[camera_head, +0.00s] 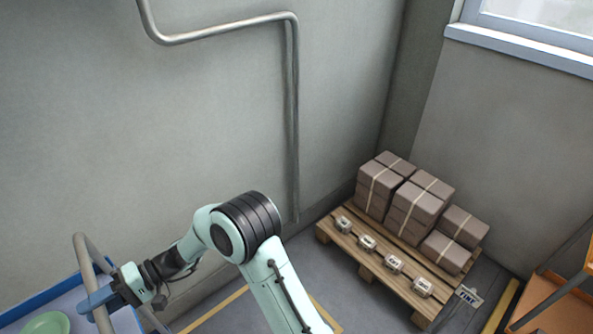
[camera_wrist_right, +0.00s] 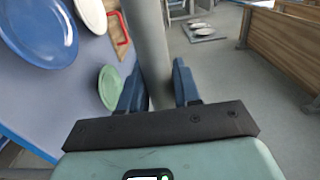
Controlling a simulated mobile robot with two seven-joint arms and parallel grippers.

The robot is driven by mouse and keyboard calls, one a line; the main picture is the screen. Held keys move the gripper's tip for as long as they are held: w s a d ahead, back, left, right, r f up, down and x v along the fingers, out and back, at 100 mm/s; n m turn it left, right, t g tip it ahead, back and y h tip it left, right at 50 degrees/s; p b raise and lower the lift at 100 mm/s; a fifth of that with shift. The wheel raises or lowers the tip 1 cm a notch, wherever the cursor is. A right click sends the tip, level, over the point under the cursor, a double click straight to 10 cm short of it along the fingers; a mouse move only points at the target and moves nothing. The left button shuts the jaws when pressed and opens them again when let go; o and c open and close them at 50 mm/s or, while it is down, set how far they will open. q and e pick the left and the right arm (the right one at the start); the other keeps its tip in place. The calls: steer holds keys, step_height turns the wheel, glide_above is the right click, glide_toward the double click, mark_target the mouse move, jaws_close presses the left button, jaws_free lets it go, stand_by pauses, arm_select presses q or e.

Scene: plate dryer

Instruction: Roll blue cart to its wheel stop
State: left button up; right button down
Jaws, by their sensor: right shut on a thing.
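The blue cart (camera_head: 68,302) shows at the lower left of the head view, cut off by the frame edge. Its grey tubular handle (camera_head: 84,252) rises from the tray. My right gripper (camera_head: 97,302) is shut on this handle; in the right wrist view the bar (camera_wrist_right: 147,40) passes between its blue fingers (camera_wrist_right: 160,88). On the tray are a green plate (camera_head: 46,324), a large blue plate (camera_wrist_right: 38,30) and a pale plate (camera_wrist_right: 92,14). The cart's wheels are hidden. I cannot make out a wheel stop. My left gripper is not in view.
A wooden pallet (camera_head: 357,252) with stacked brown boxes (camera_head: 415,205) stands in the corner. Yellow lines (camera_head: 215,309) mark the grey floor. An orange rack (camera_head: 555,305) stands at right. The wrist view shows wooden panels (camera_wrist_right: 285,40) and open floor (camera_wrist_right: 225,65).

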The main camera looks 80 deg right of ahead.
steer(key=shift+s+f, duration=0.1)
steer(key=shift+f, duration=0.15)
steer(key=c, duration=0.8)
jaws_free()
steer(key=shift+o, duration=0.2)
steer(key=shift+r, duration=0.15)
steer(key=shift+r, duration=0.1)
steer(key=shift+d, duration=0.1)
steer(key=b+v, duration=0.2)
steer(key=v, duration=1)
steer(key=shift+b, duration=0.4)
